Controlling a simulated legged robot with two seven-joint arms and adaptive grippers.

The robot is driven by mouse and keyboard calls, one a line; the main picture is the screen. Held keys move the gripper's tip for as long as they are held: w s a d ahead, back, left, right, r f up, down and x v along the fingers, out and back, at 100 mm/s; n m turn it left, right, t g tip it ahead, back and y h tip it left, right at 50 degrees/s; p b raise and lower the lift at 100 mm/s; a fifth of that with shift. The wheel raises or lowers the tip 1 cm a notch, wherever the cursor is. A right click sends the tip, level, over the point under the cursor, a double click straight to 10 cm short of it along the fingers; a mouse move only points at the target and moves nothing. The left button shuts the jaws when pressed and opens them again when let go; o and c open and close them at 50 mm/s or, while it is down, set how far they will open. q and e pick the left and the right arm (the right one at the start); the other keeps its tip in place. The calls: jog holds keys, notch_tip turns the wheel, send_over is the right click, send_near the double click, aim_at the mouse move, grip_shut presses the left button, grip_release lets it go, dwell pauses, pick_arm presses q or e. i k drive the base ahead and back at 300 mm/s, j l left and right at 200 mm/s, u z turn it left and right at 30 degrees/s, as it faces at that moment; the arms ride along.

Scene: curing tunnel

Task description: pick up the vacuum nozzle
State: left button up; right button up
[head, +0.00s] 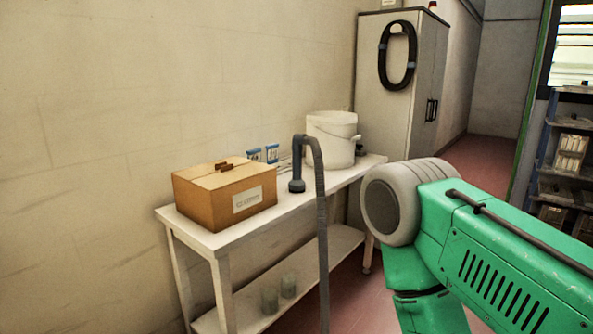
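The vacuum nozzle (297,184) is dark grey with a flared round end. It rests on the white table (215,240) between the cardboard box and the white bucket, its tube rising upright. A ribbed grey hose (321,235) curves over from its top and hangs down past the table's front edge toward the floor. My green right arm fills the lower right of the head view, to the right of the table and apart from the nozzle. Its gripper is out of the picture. My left arm and gripper are not in view.
A cardboard box (205,204) stands at the table's left end. Glass jars (270,299) sit on the lower shelf. A grey cabinet (431,62) and a wall bound the back.

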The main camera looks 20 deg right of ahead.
aim_at(296, 185)
jog(key=i+l, duration=0.2)
jog(key=l, duration=0.15)
jog(key=i+l+u, duration=0.1)
jog(key=i+l, duration=0.35)
jog(key=l, duration=0.2)
jog(key=i+l+u, duration=0.1)
jog(key=l, duration=0.25)
jog(key=i+l, duration=0.25)
jog(key=i+l+u, duration=0.05)
jog(key=l, duration=0.05)
